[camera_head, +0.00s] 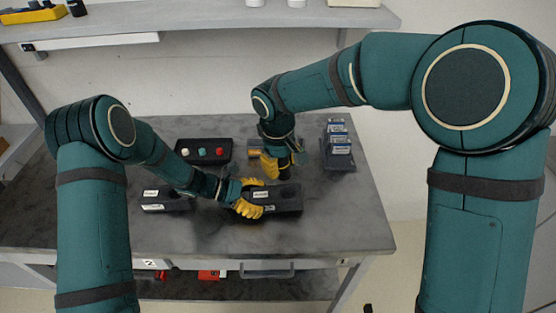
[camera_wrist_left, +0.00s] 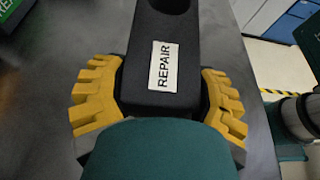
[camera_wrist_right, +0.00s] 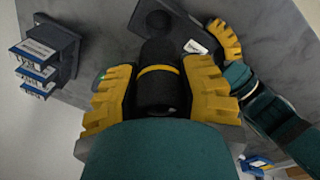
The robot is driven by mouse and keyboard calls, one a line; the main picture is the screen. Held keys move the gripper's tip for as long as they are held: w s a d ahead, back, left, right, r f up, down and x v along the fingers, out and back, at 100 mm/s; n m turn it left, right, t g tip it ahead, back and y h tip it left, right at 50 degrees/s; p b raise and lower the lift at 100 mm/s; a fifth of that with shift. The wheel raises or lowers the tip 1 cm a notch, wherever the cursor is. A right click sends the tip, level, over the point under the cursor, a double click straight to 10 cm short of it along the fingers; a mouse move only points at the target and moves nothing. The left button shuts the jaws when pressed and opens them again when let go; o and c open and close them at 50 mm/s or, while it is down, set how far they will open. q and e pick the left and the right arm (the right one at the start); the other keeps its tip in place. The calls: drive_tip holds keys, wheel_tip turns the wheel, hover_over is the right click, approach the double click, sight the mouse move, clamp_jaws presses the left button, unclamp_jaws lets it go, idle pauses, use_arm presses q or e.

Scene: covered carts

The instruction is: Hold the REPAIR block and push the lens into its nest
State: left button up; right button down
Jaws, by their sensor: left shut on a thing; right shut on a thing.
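The black REPAIR block (camera_head: 289,203) lies on the grey table; its white label shows in the left wrist view (camera_wrist_left: 161,66). My left gripper (camera_head: 249,197) is shut across the block's labelled end, one yellow finger on each side (camera_wrist_left: 160,95). The block's round nest (camera_wrist_right: 157,20) shows dark at the other end in the right wrist view. My right gripper (camera_head: 277,165) is shut on the lens (camera_wrist_right: 157,92), a black cylinder with a yellow ring. It holds the lens close behind the block; the nest shows beyond the lens. The exact gap is unclear.
Another labelled black block (camera_head: 166,205) lies to the left. A black box with white, green and red buttons (camera_head: 204,151) stands behind. A dark rack (camera_head: 338,163) with several blue-and-white boxes is at the back right. The table's front right is clear.

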sight(284, 178)
drive_tip(key=shift+f, duration=0.1)
drive_tip(key=shift+d+f, duration=0.2)
drive_tip(key=shift+f, duration=1.2)
drive_tip(key=shift+d+f, duration=0.2)
drive_tip(key=shift+f, duration=1.15)
drive_tip(key=shift+d+f, duration=0.2)
drive_tip(key=shift+f, duration=0.75)
drive_tip(key=shift+d+f, duration=0.15)
drive_tip(key=shift+f, duration=0.8)
drive_tip(key=c, duration=0.6)
unclamp_jaws()
drive_tip(key=shift+o, duration=0.2)
drive_tip(key=r, duration=0.8)
drive_tip(key=s+a+r, duration=0.1)
drive_tip(key=r, duration=0.3)
drive_tip(key=shift+c, duration=0.2)
